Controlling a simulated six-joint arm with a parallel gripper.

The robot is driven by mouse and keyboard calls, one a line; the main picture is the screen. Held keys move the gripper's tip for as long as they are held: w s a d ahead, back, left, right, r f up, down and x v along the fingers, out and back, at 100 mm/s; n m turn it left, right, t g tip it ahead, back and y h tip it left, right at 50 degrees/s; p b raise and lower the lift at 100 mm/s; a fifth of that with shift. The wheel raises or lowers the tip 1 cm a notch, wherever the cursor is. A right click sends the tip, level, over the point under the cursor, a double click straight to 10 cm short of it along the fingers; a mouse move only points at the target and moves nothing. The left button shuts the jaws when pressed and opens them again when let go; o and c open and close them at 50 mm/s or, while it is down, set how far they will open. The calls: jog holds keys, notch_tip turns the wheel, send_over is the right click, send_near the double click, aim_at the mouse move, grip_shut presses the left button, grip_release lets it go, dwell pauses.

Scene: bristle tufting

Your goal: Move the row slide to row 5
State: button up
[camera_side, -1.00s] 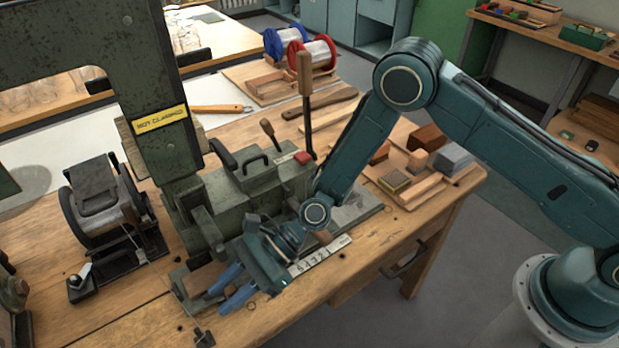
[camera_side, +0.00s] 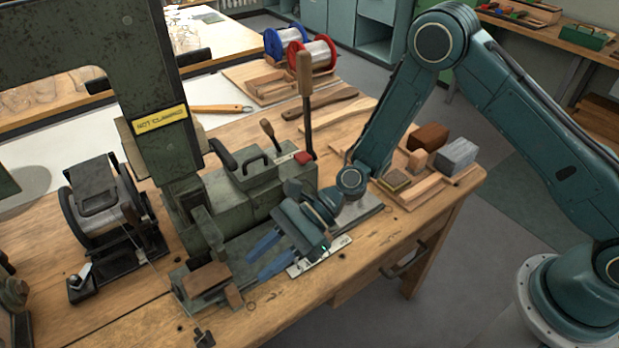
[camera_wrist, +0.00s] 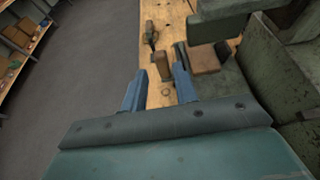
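The row slide appears to be the low green slide at the machine's front, carrying a brown brush block (camera_side: 207,278), with a small upright wooden handle (camera_side: 234,297) at its front. My gripper (camera_side: 257,267) is open above the front of the machine, right of the block and handle, fingers pointing left toward them. In the wrist view the open gripper (camera_wrist: 160,72) has the wooden handle (camera_wrist: 163,66) lined up between its fingertips, but the side view shows a gap. The pale row scale (camera_side: 333,250) lies under my gripper, which hides most of its numbers.
A yellow "NOT CLAMPED" sign (camera_side: 159,120) is on the machine column. A tall wooden-handled lever (camera_side: 305,90) stands behind the gripper. A wire spool (camera_side: 105,205) is at left. A tray of blocks (camera_side: 412,193) is at right. The bench front edge is close.

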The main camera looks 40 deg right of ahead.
jog(key=shift+v, duration=2.65)
jog(key=s+d+r+n+t+h, duration=0.2)
jog(key=s+d+r+n+h, duration=0.15)
jog(key=d+r+n, duration=0.4)
jog(key=s+d+r+n+t+h, duration=0.1)
jog(key=s+d+r+n+h, duration=0.1)
jog(key=d+r+n+h, duration=0.5)
jog(key=s+d+r+n+t+h, duration=0.1)
jog(key=s+d+r, duration=0.3)
jog(key=s+d, duration=0.3)
jog(key=s+d+r+n+t+h, duration=0.1)
jog(key=s+d+r+n+h, duration=0.1)
jog(key=s+d+r, duration=0.2)
jog(key=s+d, duration=0.2)
jog(key=d, duration=0.1)
jog(key=shift+s+d+r+t, duration=0.25)
jog(key=shift+s+d+t, duration=0.05)
jog(key=shift+s+d, duration=0.1)
